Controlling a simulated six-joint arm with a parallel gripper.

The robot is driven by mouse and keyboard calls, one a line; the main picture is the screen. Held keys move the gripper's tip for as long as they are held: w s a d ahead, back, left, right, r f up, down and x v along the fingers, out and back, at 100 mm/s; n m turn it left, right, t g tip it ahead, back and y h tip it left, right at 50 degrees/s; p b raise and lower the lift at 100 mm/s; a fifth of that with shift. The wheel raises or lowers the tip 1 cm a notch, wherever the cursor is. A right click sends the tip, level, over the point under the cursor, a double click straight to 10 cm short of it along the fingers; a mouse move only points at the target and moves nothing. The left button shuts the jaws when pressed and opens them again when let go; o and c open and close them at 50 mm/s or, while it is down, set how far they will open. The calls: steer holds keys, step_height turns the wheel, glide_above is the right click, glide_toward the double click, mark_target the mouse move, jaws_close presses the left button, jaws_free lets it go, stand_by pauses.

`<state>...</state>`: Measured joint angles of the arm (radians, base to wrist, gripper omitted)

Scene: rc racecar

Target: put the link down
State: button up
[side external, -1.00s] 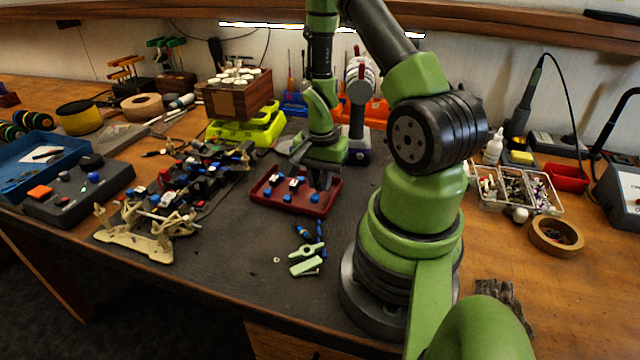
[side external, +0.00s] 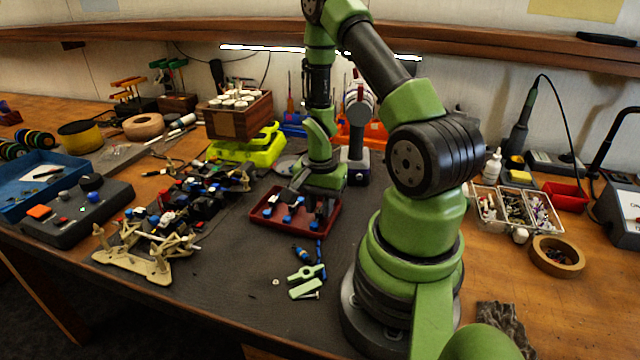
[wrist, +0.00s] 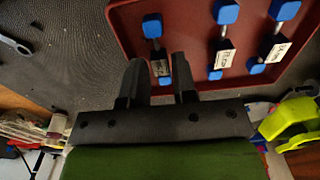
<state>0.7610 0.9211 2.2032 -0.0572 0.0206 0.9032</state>
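A dark red tray (side external: 257,222) lies on the grey mat, and part of it fills the top of the wrist view (wrist: 196,50). My gripper (wrist: 158,65) is low at the tray's right end, also seen in the side view (side external: 319,210). Its two fingers stand apart on either side of the near link, with narrow gaps. The lower end of that link is partly hidden between the fingers.
A partly built car (side external: 195,190) and a tan frame (side external: 140,255) stand left of the tray. A grey control box (side external: 75,215) is farther left. Pale green parts (side external: 305,280) and blue pieces lie in front. Yellow-green stands (side external: 245,148) are behind.

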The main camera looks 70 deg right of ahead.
mark_target(320, 210)
step_height(320, 210, up, 12)
steer(key=w+a+r+n+t, duration=0.35)
steer(key=a+r+n, duration=0.35)
steer(key=a+r, duration=0.35)
steer(key=s+a+r+n+t+y, duration=0.2)
steer(key=s+a+r+n, duration=0.4)
steer(key=a, duration=0.3)
steer(key=shift+s+a+r+n+t, duration=0.2)
steer(key=shift+s+r+n+t, duration=0.3)
steer(key=shift+n+t, duration=0.35)
